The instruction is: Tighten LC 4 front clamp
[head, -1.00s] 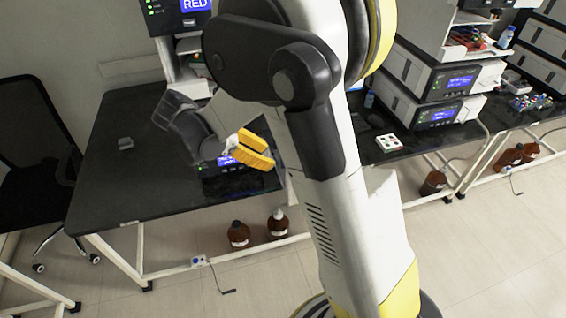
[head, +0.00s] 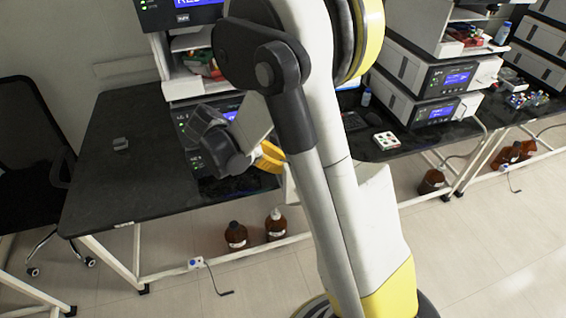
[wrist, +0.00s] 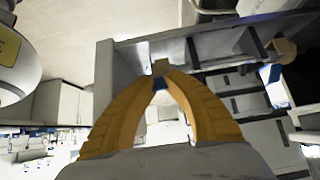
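My gripper (head: 270,157) is largely hidden behind my wrist in the head view, with only some yellow showing in front of the left instrument stack (head: 186,118). In the wrist view my gripper (wrist: 160,72) has its two yellow fingers arched together, with the tips appearing to meet. A small brownish patch and a blue patch show at the tips. I cannot tell whether they are touched or lie behind. A pale frame with dark panels (wrist: 245,100) fills the right of the wrist view. I cannot make out a front clamp or an LC 4 label.
The black bench (head: 110,175) carries a small grey object (head: 120,144) at left. A dark chair (head: 30,140) stands at far left.

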